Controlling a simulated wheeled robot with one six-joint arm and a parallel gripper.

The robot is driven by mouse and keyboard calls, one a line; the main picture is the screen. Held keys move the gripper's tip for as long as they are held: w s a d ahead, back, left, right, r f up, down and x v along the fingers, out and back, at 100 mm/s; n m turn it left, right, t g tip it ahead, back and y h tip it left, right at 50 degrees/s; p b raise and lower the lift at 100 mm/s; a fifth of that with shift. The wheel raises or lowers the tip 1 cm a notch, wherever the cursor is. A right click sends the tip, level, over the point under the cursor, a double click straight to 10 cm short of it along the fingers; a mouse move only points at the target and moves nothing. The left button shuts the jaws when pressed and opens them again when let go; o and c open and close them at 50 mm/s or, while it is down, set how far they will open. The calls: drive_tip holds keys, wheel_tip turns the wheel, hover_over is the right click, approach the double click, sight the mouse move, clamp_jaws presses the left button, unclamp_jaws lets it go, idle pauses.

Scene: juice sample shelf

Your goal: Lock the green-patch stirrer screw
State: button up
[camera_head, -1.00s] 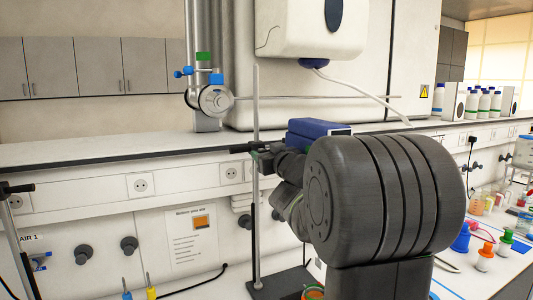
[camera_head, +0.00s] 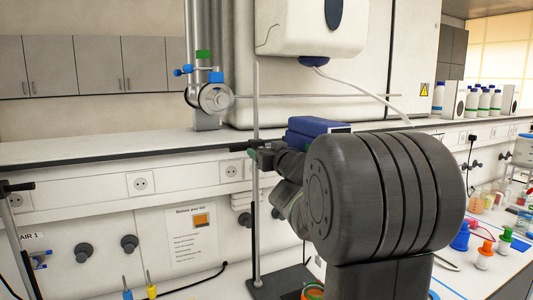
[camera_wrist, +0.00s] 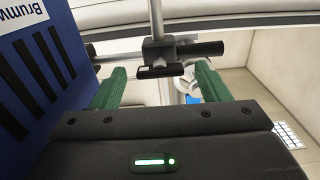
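The stirrer is a blue box (camera_head: 318,127) beside a thin upright metal rod (camera_head: 256,190). In the wrist view its blue, lettered housing (camera_wrist: 38,62) fills the left side. A dark clamp (camera_wrist: 158,52) sits on the rod, with a black bar-shaped screw handle (camera_wrist: 160,71) facing me. My gripper (camera_wrist: 161,68) is open, its two green fingers apart on either side of this handle. I cannot tell whether they touch it. In the head view my arm hides much of the clamp area. I cannot make out a green patch on the screw.
A second dark stand (camera_head: 17,235) is at the left edge. A white shelf ledge (camera_head: 90,150) runs behind the rod. Small coloured vessels (camera_head: 485,250) stand on the bench at the right, beyond my arm.

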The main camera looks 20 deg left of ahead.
drive_tip(key=v, duration=1.3)
drive_tip(key=shift+s+d+b, duration=0.25)
drive_tip(key=shift+s+b, duration=0.05)
drive_tip(key=shift+b, duration=0.1)
drive_tip(key=x, duration=1.3)
drive_tip(key=shift+w+a+p, duration=0.3)
drive_tip(key=shift+p, duration=0.1)
drive_tip(key=shift+d, duration=0.1)
drive_tip(key=s+d+n+b, duration=0.3)
drive_tip(key=s+d+n, duration=0.3)
drive_tip(key=s+d, duration=0.3)
drive_tip(key=shift+d, duration=0.7)
idle(1.2)
